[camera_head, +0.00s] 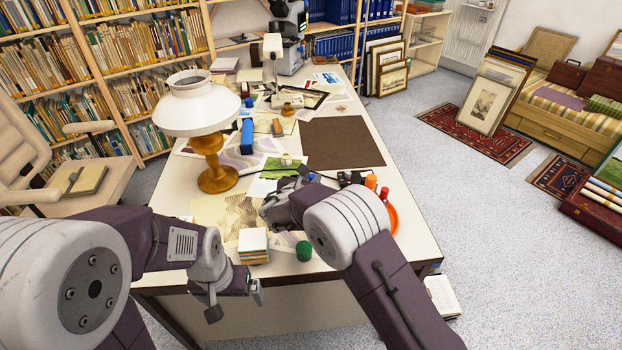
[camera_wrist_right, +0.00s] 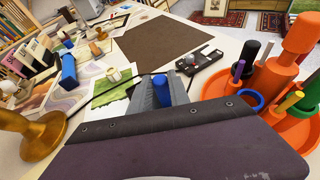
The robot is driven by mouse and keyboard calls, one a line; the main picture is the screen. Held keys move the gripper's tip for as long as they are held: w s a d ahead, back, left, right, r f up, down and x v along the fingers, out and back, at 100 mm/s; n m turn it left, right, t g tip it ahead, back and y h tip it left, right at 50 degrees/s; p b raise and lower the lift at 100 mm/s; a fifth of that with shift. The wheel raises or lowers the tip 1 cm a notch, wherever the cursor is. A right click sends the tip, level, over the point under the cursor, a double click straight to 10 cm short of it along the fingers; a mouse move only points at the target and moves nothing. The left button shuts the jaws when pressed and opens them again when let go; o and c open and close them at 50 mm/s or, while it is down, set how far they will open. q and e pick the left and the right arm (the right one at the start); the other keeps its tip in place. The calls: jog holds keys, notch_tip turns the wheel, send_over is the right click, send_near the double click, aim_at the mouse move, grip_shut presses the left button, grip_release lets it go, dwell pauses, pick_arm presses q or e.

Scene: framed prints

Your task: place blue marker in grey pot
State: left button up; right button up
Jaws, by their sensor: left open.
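A blue cylinder (camera_wrist_right: 160,85), which looks like the blue marker, stands between the two grey fingers of my right gripper (camera_wrist_right: 161,92) in the right wrist view. It fills the gap, and its lower part is hidden by the gripper body. In the head view my right arm and wrist cover this spot, over the near part of the table. My left gripper (camera_head: 236,301) is open and empty in front of the table's near edge, below the stack of notes. I cannot make out a grey pot in either view.
An orange tray (camera_head: 393,222) with upright markers and an orange bottle (camera_wrist_right: 282,62) is right of my right gripper. A lamp (camera_head: 215,170), coloured note stack (camera_head: 253,246) and green pot-like object (camera_head: 304,251) stand on the table (camera_head: 405,185). A brown mat (camera_head: 340,143) lies beyond.

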jog(key=o, duration=0.3)
jog(key=shift+o, duration=0.2)
jog(key=s+a+b, duration=0.1)
jog(key=s+a, duration=0.1)
jog(key=s, duration=0.6)
jog(key=shift+s+a, duration=0.4)
jog(key=shift+d, duration=0.1)
